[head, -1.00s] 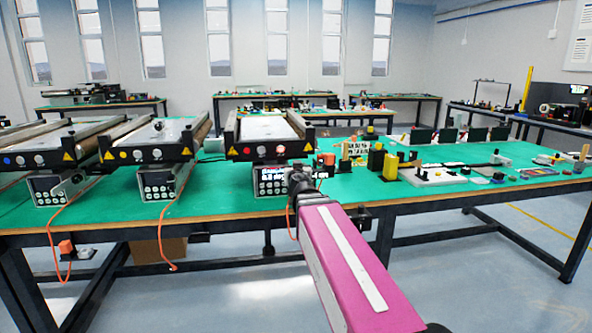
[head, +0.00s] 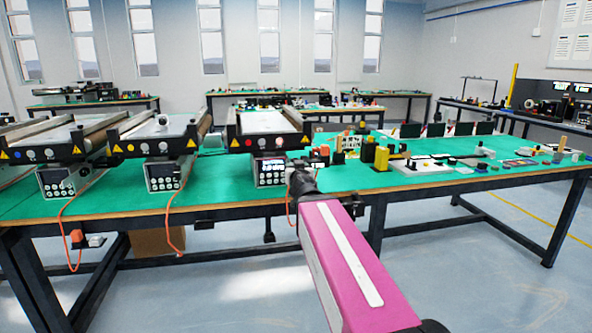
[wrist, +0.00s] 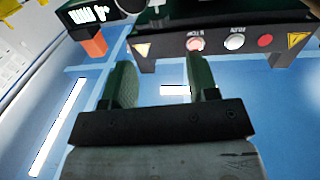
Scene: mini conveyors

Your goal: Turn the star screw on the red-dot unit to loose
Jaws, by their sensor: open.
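The red-dot unit is the right-hand mini conveyor (head: 268,143) on the green table in the head view. The wrist view shows this panel upside down, with the red dot (wrist: 265,41) at upper right. I cannot make out the star screw in either view. My gripper (wrist: 160,75) is open and empty, its two fingers apart, with the panel beyond the fingertips.
A control box (head: 269,171) with a lit display sits under the red-dot unit. Yellow and black blocks (head: 381,158) stand to the right. Bare green table (head: 345,182) lies right of my wrist.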

